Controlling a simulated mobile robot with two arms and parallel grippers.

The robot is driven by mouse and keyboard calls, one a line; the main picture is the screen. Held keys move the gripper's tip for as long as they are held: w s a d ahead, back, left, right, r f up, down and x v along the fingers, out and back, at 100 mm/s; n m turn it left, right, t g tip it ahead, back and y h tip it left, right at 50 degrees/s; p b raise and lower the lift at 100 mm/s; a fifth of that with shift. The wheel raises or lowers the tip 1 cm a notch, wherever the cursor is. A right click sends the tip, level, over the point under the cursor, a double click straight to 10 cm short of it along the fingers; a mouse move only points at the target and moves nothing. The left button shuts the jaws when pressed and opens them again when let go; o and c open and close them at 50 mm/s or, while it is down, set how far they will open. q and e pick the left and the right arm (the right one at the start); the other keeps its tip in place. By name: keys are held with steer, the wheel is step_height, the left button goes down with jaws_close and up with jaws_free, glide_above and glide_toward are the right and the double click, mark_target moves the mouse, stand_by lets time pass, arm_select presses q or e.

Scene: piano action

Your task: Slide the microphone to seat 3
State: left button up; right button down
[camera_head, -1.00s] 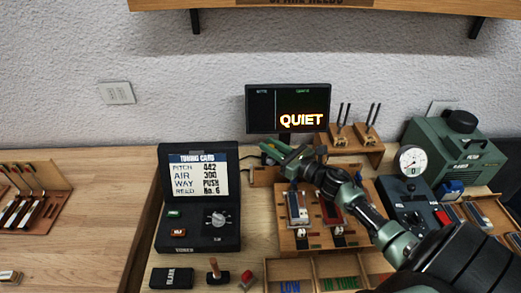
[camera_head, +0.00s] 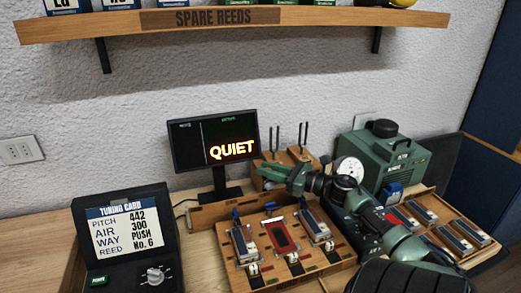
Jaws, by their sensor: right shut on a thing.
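My right gripper (camera_head: 283,178) reaches in from the right, above the back of the wooden reed board (camera_head: 262,272). Its jaws are shut on what I take to be the microphone, which the green fingers hide almost wholly. The gripper is behind the middle and right reeds. I cannot read any seat numbers. My left gripper is out of view.
A dark monitor (camera_head: 213,135) reading QUIET stands behind the board. Tuning forks (camera_head: 277,142) and a green machine (camera_head: 383,155) stand behind my right arm. The tuning card box (camera_head: 125,235) is at left. A shelf (camera_head: 330,17) hangs above.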

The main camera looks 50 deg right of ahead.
steer(key=c, duration=1.3)
jaws_free()
steer(key=shift+o, duration=0.2)
steer(key=shift+s+d+f, duration=0.1)
steer(key=shift+s+f, duration=0.05)
steer(key=shift+s, duration=0.15)
steer(key=b+v, duration=0.1)
steer(key=v, duration=0.6)
steer(key=shift+b, duration=0.3)
steer(key=shift+s, duration=0.1)
